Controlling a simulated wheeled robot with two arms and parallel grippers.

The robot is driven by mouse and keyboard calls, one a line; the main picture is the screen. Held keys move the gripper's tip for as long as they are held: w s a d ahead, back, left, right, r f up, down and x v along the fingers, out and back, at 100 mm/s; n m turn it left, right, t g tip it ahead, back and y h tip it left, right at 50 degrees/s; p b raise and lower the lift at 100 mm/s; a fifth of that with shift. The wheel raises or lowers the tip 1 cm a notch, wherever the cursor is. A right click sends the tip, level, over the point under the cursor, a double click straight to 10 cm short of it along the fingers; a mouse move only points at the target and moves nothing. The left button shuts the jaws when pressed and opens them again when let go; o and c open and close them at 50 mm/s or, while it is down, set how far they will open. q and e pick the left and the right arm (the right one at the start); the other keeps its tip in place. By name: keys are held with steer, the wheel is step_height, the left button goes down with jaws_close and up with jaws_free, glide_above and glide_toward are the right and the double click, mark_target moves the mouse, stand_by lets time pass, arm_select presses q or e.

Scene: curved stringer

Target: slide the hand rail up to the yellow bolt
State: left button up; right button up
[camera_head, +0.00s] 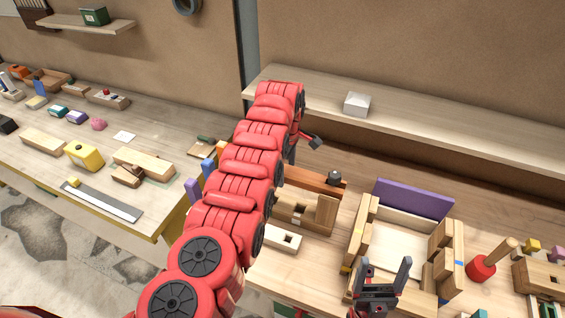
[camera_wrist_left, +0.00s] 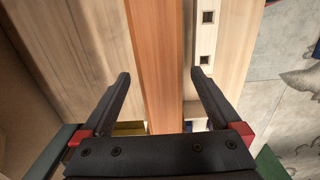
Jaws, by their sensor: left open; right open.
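A long orange-brown wooden strip, which looks like the hand rail (camera_wrist_left: 158,45), runs between the fingers of my left gripper (camera_wrist_left: 161,74) in the left wrist view. The fingers are open, one on each side, with gaps to the strip. In the head view an orange-brown strip (camera_head: 312,180) shows right of my red left arm, which hides part of it. My left gripper (camera_head: 303,147) is mostly hidden there. My right gripper (camera_head: 384,274) is open and empty, fingers up, in front of a wooden frame. A yellow patch (camera_wrist_left: 130,128) shows low in the wrist view; I cannot tell whether it is the yellow bolt.
A pale strip with square holes (camera_wrist_left: 207,35) lies beside the orange-brown one. A wooden frame with a purple panel (camera_head: 414,199) and a red-based mallet-like piece (camera_head: 482,268) stand to the right. A shelf (camera_head: 440,135) with a grey block (camera_head: 357,104) runs behind.

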arm_select(q)
steer(key=shift+s+d, duration=0.1)
steer(key=shift+d, duration=0.05)
steer(key=shift+c, duration=0.3)
steer(key=c, duration=0.7)
jaws_close()
steer(key=shift+w+a+f+b, duration=0.2)
steer(key=shift+a+b, duration=0.3)
steer(key=shift+b, duration=0.3)
steer(key=shift+w+a+r+b, duration=0.1)
steer(key=shift+a+b, duration=0.2)
steer(key=shift+b, duration=0.15)
steer(key=shift+r, duration=0.1)
steer(key=o, duration=0.8)
jaws_free()
steer(key=shift+c, duration=0.2)
